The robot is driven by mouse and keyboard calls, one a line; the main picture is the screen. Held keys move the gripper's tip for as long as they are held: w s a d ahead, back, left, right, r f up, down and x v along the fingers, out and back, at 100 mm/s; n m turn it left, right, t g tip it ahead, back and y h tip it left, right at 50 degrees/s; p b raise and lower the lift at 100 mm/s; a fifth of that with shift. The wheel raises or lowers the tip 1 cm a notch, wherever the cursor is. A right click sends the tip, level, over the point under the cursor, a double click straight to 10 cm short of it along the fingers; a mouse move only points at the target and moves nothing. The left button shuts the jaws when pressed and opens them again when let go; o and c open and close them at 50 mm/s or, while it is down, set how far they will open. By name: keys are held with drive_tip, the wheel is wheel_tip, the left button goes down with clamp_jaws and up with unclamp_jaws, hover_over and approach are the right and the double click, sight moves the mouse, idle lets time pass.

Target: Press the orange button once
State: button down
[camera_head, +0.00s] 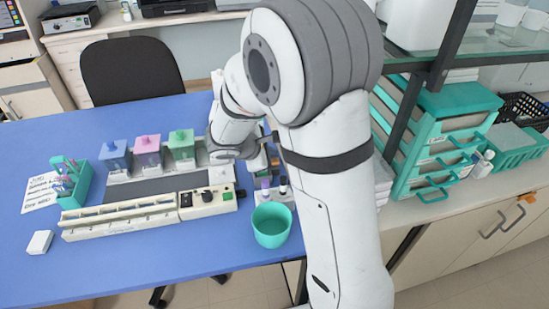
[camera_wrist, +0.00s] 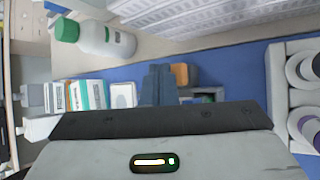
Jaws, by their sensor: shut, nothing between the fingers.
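My gripper (camera_wrist: 158,72) is shut and empty; its dark fingers show in the wrist view over the blue table. In the head view my arm partly covers the gripper, which is behind the staining station's right end. A small orange block-like thing (camera_wrist: 180,74) shows just right of the fingertips in the wrist view; I cannot tell whether it is the button or whether they touch. The station's control panel (camera_head: 213,209) in the head view carries black knobs and a green button (camera_head: 228,196). I cannot make out an orange button on that panel.
A teal cup (camera_head: 271,225) stands at the table's front edge, below a white rack with dark-capped vials (camera_head: 282,186). Blue, pink and green-lidded jars (camera_head: 148,150) line the station's back. A green-capped white bottle (camera_wrist: 100,38) is in the wrist view.

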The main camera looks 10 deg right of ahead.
drive_tip(key=shift+f+b, duration=0.35)
drive_tip(key=shift+f, duration=0.05)
drive_tip(key=shift+r, duration=0.15)
idle(0.5)
drive_tip(key=shift+r+p, duration=0.85)
drive_tip(key=shift+r, duration=0.25)
drive_tip(key=shift+r+p, duration=1.8)
drive_tip(key=shift+r, duration=0.75)
